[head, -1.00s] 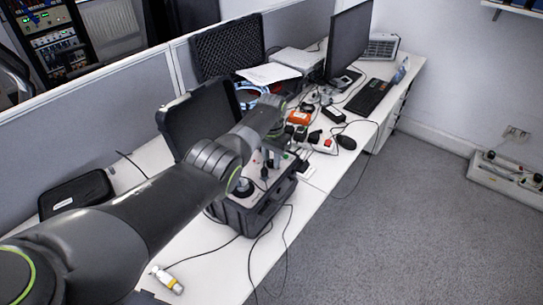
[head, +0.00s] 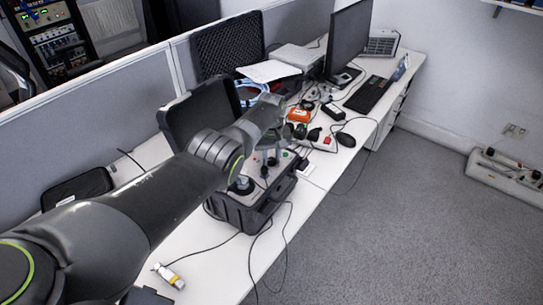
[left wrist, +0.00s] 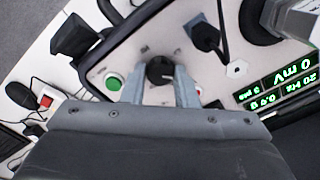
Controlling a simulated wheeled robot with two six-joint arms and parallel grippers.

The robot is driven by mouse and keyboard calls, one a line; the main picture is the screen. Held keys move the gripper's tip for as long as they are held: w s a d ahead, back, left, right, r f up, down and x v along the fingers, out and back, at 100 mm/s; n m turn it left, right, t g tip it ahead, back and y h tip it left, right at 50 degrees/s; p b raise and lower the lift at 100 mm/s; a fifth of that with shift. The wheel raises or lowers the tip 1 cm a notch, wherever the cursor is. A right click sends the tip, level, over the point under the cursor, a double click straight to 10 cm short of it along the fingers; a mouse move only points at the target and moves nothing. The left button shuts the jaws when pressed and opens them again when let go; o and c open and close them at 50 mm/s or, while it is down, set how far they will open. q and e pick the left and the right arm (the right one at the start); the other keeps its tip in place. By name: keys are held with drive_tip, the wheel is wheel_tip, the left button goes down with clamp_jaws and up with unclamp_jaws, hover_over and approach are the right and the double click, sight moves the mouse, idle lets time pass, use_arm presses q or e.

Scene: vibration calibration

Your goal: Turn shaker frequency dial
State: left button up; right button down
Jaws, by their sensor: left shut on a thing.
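The shaker unit (head: 236,214) is a dark open case with a grey top panel, standing on the white desk. In the left wrist view its panel (left wrist: 140,57) fills the middle, with a black round dial (left wrist: 159,71) bearing a light pointer mark. My left gripper (left wrist: 161,88) has one finger on each side of the dial and is shut on it. In the head view this gripper (head: 272,146) is over the back of the panel, and the dial is hidden or too small to tell. My right gripper is not in view.
A green button (left wrist: 113,82) sits left of the dial; a red one is partly hidden right of it. A green-lit display (left wrist: 284,86) shows upside down, apparently with 20 Hz. Black plugs (left wrist: 205,36) and cables stand close by.

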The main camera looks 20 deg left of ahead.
sight(271, 160)
use_arm(q)
drive_tip(key=shift+w+r+n, duration=0.1)
drive_tip(key=shift+n, duration=0.5)
drive_tip(key=o, duration=1)
wheel_tip(271, 160, up, 5)
drive_tip(key=p, duration=0.2)
drive_tip(key=shift+r+p, duration=0.15)
drive_tip(key=shift+p, duration=0.15)
wheel_tip(271, 160, up, 12)
drive_tip(key=shift+b, duration=0.85)
